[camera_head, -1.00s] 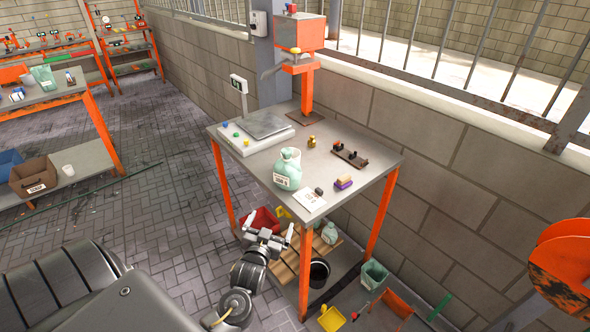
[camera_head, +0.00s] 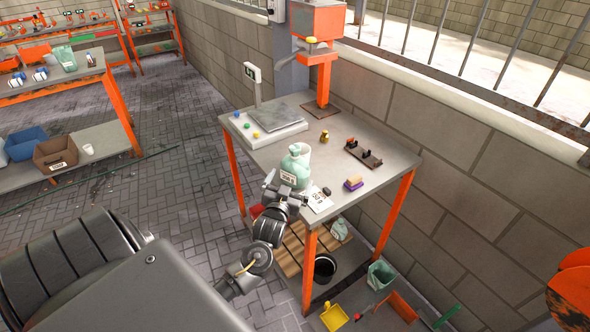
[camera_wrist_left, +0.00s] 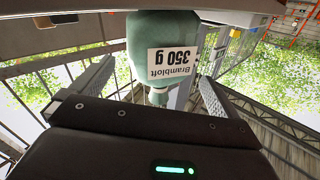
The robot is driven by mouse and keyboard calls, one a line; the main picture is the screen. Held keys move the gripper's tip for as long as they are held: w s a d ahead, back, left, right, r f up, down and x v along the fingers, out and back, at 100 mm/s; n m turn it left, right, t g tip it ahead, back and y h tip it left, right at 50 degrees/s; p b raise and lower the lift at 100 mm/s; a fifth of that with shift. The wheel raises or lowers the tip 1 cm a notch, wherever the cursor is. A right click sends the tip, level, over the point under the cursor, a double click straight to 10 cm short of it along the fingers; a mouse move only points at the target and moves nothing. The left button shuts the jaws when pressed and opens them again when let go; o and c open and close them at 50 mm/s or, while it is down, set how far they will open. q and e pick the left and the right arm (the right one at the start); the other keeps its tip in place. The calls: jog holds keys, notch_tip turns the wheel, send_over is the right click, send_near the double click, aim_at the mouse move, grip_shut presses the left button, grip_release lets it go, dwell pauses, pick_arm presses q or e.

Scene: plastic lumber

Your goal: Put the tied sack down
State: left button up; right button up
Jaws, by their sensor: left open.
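The tied sack (camera_head: 296,167) is pale green with a white label and stands upright on the grey table (camera_head: 371,187), near its front left edge. In the left wrist view the sack (camera_wrist_left: 150,30) appears upside down, its label reading "Brambloft 350 g". My left gripper (camera_head: 287,187) is at the table's front edge, close in front of the sack. In the left wrist view its two fingers are spread wide, with the sack's tied neck between them and a gap on each side. My right gripper is not in view.
A scale (camera_head: 276,122) stands at the table's back left. An orange press (camera_head: 320,55) stands behind. A black bucket (camera_head: 325,267) is below.

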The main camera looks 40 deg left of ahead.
aim_at(292, 175)
pick_arm(q)
jog(key=shift+w+a+r, duration=0.15)
jog(key=shift+w, duration=0.05)
jog(key=p+x, duration=0.1)
jog(key=x, duration=0.2)
jog(key=shift+w+a+p, duration=0.1)
jog(key=shift+w+p, duration=0.25)
jog(key=shift+w, duration=0.05)
jog(key=shift+w+a+f, duration=0.2)
jog(key=shift+w+f, duration=0.05)
jog(key=shift+w, duration=0.15)
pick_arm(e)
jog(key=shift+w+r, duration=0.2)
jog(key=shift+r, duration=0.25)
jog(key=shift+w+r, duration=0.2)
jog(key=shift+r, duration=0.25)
pick_arm(q)
jog(key=c, duration=1)
jog(key=shift+c, duration=0.2)
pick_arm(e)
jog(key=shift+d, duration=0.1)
pick_arm(q)
jog(key=shift+r, duration=0.15)
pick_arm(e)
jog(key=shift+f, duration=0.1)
